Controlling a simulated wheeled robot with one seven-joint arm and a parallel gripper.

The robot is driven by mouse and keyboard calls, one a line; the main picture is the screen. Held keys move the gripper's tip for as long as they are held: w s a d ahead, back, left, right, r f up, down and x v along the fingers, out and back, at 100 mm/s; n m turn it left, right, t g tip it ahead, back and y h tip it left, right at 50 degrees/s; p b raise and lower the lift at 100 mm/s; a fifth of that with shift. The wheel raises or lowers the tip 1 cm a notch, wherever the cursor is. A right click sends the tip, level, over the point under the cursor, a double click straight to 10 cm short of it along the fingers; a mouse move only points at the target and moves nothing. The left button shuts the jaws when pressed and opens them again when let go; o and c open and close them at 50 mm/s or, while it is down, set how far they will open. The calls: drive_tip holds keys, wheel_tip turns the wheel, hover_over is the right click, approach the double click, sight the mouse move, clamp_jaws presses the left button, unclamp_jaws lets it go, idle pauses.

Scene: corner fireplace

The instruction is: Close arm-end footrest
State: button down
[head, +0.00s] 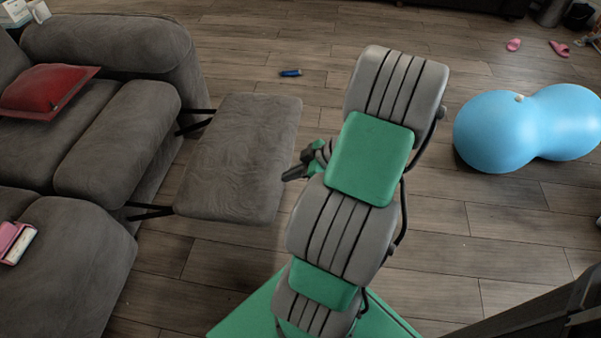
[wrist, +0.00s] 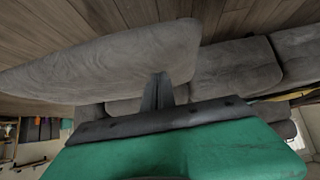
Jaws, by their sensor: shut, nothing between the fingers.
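The arm-end footrest (head: 240,157) is a grey padded panel extended out from the sofa on dark metal struts (head: 152,211). It stands well clear of the seat front, with a gap between them. My gripper (head: 290,175) is shut and empty, just beyond the footrest's outer right edge in the head view. In the wrist view the footrest (wrist: 110,55) fills the upper left, and my gripper (wrist: 158,92) points toward it. I cannot tell whether the fingertips touch it.
The grey sofa (head: 140,42) stands at the left, with a red cushion (head: 48,90) and a pink item (head: 14,242) on it. A blue peanut ball (head: 495,135) lies at the right. A small blue object (head: 290,73) lies on the open wooden floor behind the footrest.

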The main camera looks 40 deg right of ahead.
sight(276, 191)
drive_tip(key=f, duration=0.1)
drive_tip(key=w+a+f+b, duration=0.1)
drive_tip(key=f, duration=0.3)
drive_tip(key=shift+w+a+b, duration=0.15)
drive_tip(key=shift+w+b, duration=0.2)
drive_tip(key=shift+b, duration=0.05)
drive_tip(key=shift+f, duration=0.55)
drive_tip(key=shift+f, duration=0.15)
